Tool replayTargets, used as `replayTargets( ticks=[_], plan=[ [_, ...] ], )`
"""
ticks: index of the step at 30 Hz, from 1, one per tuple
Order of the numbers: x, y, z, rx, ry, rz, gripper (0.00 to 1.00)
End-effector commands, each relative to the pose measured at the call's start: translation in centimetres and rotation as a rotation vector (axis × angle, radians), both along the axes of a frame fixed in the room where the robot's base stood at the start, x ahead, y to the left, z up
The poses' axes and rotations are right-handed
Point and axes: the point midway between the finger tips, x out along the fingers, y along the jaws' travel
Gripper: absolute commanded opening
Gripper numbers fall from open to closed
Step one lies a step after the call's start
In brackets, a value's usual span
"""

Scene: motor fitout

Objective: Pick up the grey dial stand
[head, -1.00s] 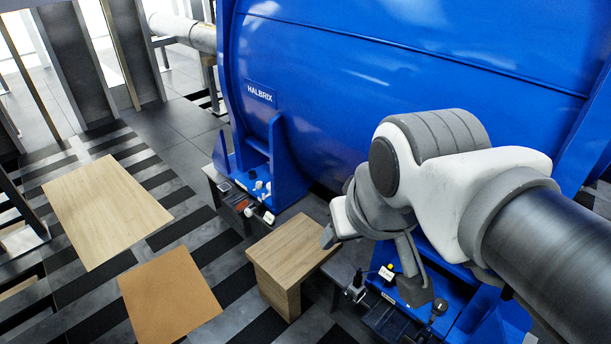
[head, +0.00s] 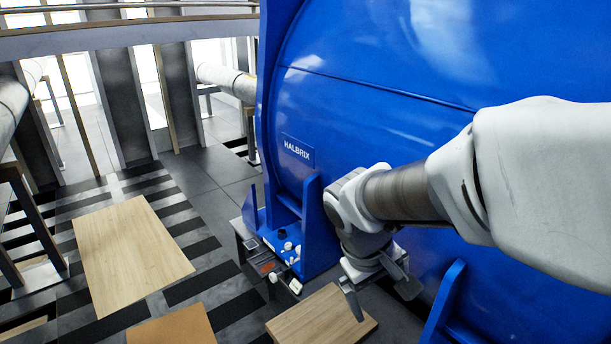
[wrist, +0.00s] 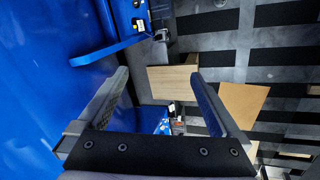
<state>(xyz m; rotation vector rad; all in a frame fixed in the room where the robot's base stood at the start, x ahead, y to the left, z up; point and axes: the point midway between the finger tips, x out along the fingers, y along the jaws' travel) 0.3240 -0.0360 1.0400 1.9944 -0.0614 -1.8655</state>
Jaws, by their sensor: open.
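My gripper (head: 379,294) is open and empty, pointing down beside the blue motor; in the wrist view its two fingers (wrist: 159,76) stand wide apart. In the wrist view a small dark grey piece (wrist: 161,36) sits beside the blue foot near the top, beyond the fingertips. It may be the grey dial stand, but it is too small to be sure. In the head view this spot is out of sight. Several small parts (head: 287,247) sit at the motor's left foot; I cannot make out a dial stand among them.
The big blue motor (head: 350,110) fills the right side. A wooden block-like table (head: 315,322) stands below my gripper. A pale wooden top (head: 130,250) and an orange-brown top (head: 170,328) lie to the left. Striped floor (head: 205,262) is open between them.

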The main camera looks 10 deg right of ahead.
Motion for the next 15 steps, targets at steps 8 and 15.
replayTargets(
  ticks=[8,15],
  plan=[
    [3.5,-0.9,-8.0,-0.195,0.177,0.14,1.0],
    [6.1,-1.3,-15.1,-0.363,0.306,0.283,1.0]
  ],
)
